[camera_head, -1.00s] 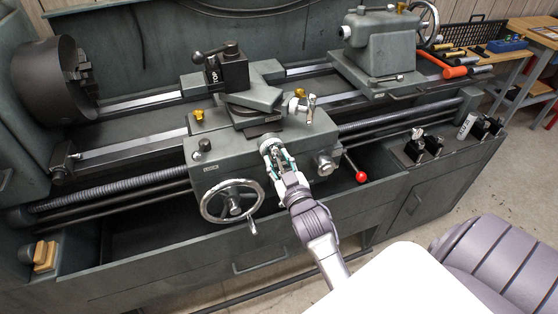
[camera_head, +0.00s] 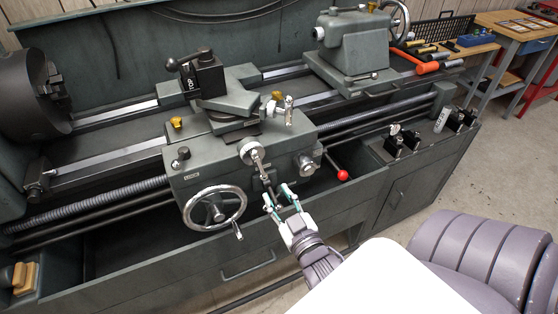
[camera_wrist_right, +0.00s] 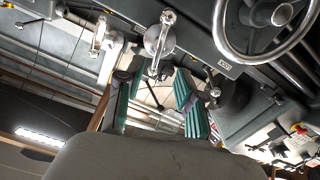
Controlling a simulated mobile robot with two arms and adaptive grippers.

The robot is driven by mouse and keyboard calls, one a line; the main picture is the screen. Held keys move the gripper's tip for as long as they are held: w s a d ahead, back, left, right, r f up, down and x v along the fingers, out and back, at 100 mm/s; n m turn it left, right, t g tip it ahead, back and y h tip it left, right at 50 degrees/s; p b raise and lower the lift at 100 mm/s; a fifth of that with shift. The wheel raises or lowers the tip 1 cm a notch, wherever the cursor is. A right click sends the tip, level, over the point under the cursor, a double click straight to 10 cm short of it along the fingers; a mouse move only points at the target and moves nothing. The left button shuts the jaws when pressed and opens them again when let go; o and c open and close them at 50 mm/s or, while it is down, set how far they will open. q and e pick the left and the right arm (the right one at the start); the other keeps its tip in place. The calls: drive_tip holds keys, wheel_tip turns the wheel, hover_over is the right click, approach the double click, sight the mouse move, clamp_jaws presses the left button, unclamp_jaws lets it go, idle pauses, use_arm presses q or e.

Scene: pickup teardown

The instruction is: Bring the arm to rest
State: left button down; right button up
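My right gripper (camera_head: 279,196) is in front of the lathe carriage (camera_head: 225,160), below the small ball-ended crank (camera_head: 252,152). Its two green-padded fingers are spread apart with nothing between them. In the right wrist view the open fingers (camera_wrist_right: 158,92) frame the crank (camera_wrist_right: 160,40), which stands beyond the fingertips and looks clear of them. My right arm comes up from the bottom of the head view, its lower part hidden by a white surface. My left gripper is not in view.
The large handwheel (camera_head: 214,209) is left of my right gripper. A red-knobbed lever (camera_head: 342,175) is to its right. The tool post (camera_head: 203,75) and tailstock (camera_head: 350,42) stand farther back. Open floor (camera_head: 490,175) shows at the right.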

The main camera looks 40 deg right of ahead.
idle(0.4)
drive_tip(key=s+a+f+g+y, duration=0.1)
drive_tip(key=s+a+f+g, duration=0.15)
drive_tip(key=f, duration=0.85)
drive_tip(key=s+a+f+n+g+y, duration=0.1)
drive_tip(key=a+f+g+y, duration=0.15)
drive_tip(key=f, duration=0.85)
drive_tip(key=s+a+f+g+y, duration=0.15)
drive_tip(key=a+f, duration=0.25)
drive_tip(key=f, duration=0.7)
drive_tip(key=s+d+f+g, duration=0.1)
drive_tip(key=s+f+g, duration=0.4)
drive_tip(key=s+f, duration=0.4)
drive_tip(key=s+d+f+n+g, duration=0.1)
drive_tip(key=s+f+g, duration=0.4)
drive_tip(key=s+f, duration=0.5)
drive_tip(key=s+d, duration=0.1)
drive_tip(key=s, duration=0.7)
drive_tip(key=shift+s+f+n+h, duration=0.2)
drive_tip(key=shift+s+n+h, duration=0.1)
drive_tip(key=shift+s, duration=0.1)
